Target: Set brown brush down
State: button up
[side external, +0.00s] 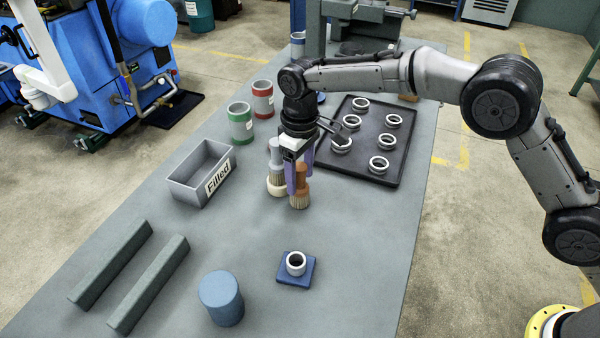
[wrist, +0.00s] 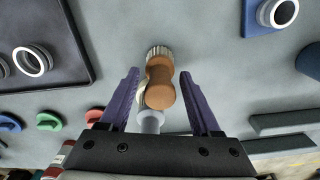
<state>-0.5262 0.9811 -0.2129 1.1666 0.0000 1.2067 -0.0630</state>
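The brown brush (side external: 302,181) stands upright on the table, bristles down, below my gripper (side external: 296,176). In the wrist view, its brown handle (wrist: 160,88) is between the two purple fingers of my gripper (wrist: 160,77). The fingers are apart, with a visible gap on each side of the handle. A grey brush (side external: 275,157) with a pale base stands close to the left of the brown brush. Its grey handle (wrist: 152,121) also shows in the wrist view, partly behind the brown one.
A grey bin marked "Filled" (side external: 184,183) is to the left. A dark tray (side external: 390,116) with several rings is at the right. A blue block with a ring (side external: 294,279), a blue cylinder (side external: 220,298) and two green bars (side external: 148,287) are nearer the camera. Green and red cans (side external: 240,124) stand behind.

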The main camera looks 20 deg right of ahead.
notch_tip(320, 180, up, 12)
jog(key=shift+r, duration=0.2)
dwell(0.5)
jog(key=s+d+r+m+t, duration=0.1)
jog(key=s+d+r+m, duration=0.1)
jog(key=s+d+r, duration=0.55)
jog(key=s+d+r+m+t, duration=0.1)
jog(key=s+d+r, duration=0.3)
jog(key=d, duration=0.6)
jog(key=s+d+f+m+t, duration=0.1)
jog(key=s+d+f, duration=0.1)
jog(key=s+d, duration=0.2)
jog(key=s+d+f+m+t, duration=0.1)
jog(key=s+d+f, duration=0.2)
jog(key=s, duration=0.7)
jog(key=s+d+f+m+t, duration=0.1)
jog(key=s+d+f, duration=0.2)
jog(key=s, duration=0.5)
jog(key=shift+d+m+t, duration=0.3)
jog(key=shift+d, duration=0.55)
jog(key=shift+o, duration=0.4)
jog(key=shift+s+f, duration=0.3)
